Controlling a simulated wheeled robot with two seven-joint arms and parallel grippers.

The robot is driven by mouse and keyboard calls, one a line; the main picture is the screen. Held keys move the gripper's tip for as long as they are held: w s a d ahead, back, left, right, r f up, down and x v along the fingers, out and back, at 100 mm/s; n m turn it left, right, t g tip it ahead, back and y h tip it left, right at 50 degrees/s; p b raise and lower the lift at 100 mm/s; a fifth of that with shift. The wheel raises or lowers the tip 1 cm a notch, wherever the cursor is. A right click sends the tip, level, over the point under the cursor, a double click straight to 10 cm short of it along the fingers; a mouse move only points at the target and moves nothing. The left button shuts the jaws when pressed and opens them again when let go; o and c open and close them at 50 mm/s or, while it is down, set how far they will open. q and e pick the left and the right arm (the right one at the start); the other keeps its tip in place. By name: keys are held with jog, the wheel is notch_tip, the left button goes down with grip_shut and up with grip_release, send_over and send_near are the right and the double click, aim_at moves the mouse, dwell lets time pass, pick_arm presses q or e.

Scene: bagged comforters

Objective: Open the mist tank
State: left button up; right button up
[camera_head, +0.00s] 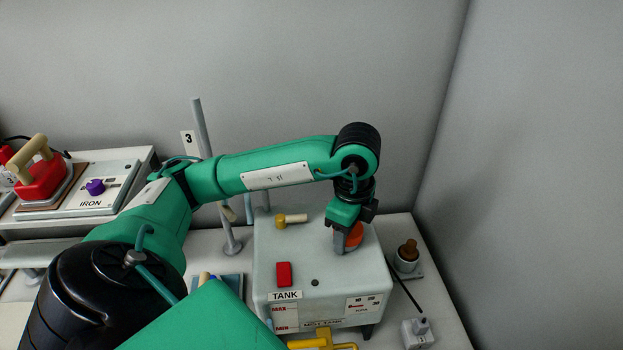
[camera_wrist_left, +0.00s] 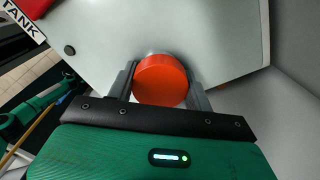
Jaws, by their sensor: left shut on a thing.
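The mist tank (camera_head: 318,260) is a pale grey box with a TANK label and MAX/MIN markings on its front. An orange round cap (camera_head: 355,235) sits on its top at the right. My left gripper (camera_head: 347,243) reaches down onto the cap from above. In the left wrist view the left gripper (camera_wrist_left: 160,85) has one finger on each side of the orange cap (camera_wrist_left: 161,80) and is shut on it. The tank's top (camera_wrist_left: 110,35) lies beyond the cap. My right gripper is not in view.
A red block (camera_head: 284,273) and a yellow valve with a pale handle (camera_head: 290,220) are on the tank's top. A red iron (camera_head: 42,172) is at the far left. A grey pole (camera_head: 202,130) stands behind my arm.

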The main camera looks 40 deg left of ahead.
pick_arm(q)
jog(key=shift+r+n+p, duration=0.1)
jog(key=shift+n+p, duration=0.4)
jog(key=shift+n, duration=0.3)
jog(key=shift+n+p, duration=0.5)
jog(key=shift+p, duration=0.15)
jog(key=shift+r+n+p, duration=0.1)
jog(key=shift+n+p, duration=0.3)
jog(key=shift+p, duration=2.1)
jog(key=shift+n+p, duration=0.7)
jog(key=shift+p, duration=2.6)
jog(key=shift+f, duration=0.2)
jog(key=o, duration=1.1)
jog(key=shift+o, duration=0.4)
